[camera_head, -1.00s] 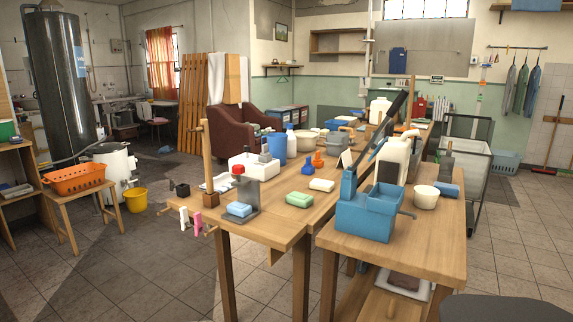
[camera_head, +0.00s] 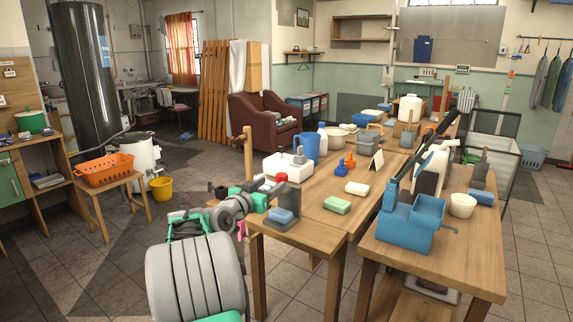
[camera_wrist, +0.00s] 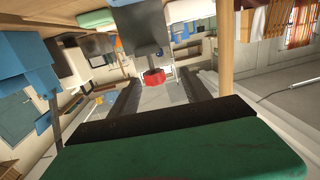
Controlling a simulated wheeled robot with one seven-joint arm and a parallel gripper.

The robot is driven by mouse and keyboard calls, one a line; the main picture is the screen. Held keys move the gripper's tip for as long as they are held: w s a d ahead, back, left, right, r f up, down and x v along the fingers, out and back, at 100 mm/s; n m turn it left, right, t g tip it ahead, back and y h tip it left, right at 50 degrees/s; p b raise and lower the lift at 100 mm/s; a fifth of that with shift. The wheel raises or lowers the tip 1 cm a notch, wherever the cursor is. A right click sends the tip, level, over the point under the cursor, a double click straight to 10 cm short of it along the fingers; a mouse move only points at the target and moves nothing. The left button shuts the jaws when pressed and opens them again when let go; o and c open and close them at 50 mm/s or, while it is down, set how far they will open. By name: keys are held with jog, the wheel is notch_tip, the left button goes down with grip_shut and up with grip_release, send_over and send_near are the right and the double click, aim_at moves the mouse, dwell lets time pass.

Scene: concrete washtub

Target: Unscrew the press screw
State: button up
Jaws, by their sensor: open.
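In the wrist view, which is upside down, the red knob (camera_wrist: 153,77) sits below the grey press body (camera_wrist: 140,28). My gripper (camera_head: 266,189) is just left of the press at about knob height. In the wrist view my gripper (camera_wrist: 160,88) is open, with a dark finger on each side. The knob appears near the fingertips, between them in the picture; I see no contact.
A wooden post (camera_head: 248,155) rises behind my gripper. A white container (camera_head: 288,165) stands behind the press, and a green soap (camera_head: 337,205) lies to its right. A blue lever device (camera_head: 405,225) stands on the right-hand table. Open floor lies left of the table.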

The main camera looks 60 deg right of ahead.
aim_at(285, 174)
jog(key=shift+s+d+r+g+h, duration=0.15)
jog(key=shift+s+d+r, duration=0.2)
jog(key=shift+d, duration=0.25)
jog(key=shift+s+d+r+g+h, duration=0.15)
jog(key=shift+s+d+r, duration=0.05)
jog(key=shift+s+d, duration=0.3)
jog(key=d, duration=0.6)
jog(key=shift+s+d, duration=0.1)
jog(key=shift+d, duration=0.2)
grip_shut()
